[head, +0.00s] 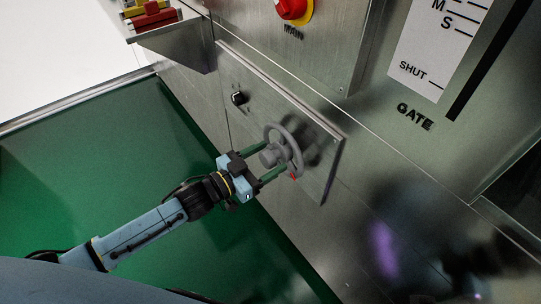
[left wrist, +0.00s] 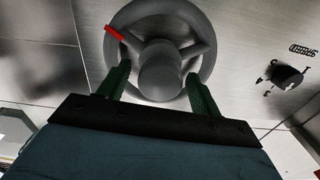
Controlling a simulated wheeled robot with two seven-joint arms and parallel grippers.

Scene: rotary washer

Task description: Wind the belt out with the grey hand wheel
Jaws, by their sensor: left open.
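The grey hand wheel (head: 287,150) is mounted on a steel panel in the middle of the head view. It has spokes, a thick central hub and a red mark on its rim. In the left wrist view the wheel (left wrist: 206,42) fills the top middle, with the red mark at its upper left. My left gripper (head: 270,163) is open in front of the wheel. Its two green fingers (left wrist: 158,85) stand on either side of the hub, apart from each other. I cannot tell whether they touch the wheel. The belt cannot be made out. My right gripper is not in view.
A small black knob (head: 239,98) sits on the same panel, left of the wheel. A red and yellow main switch (head: 294,10) is above. A gate scale (head: 436,45) is at upper right. A steel shelf (head: 176,38) juts out at upper left. Green floor (head: 110,160) lies below.

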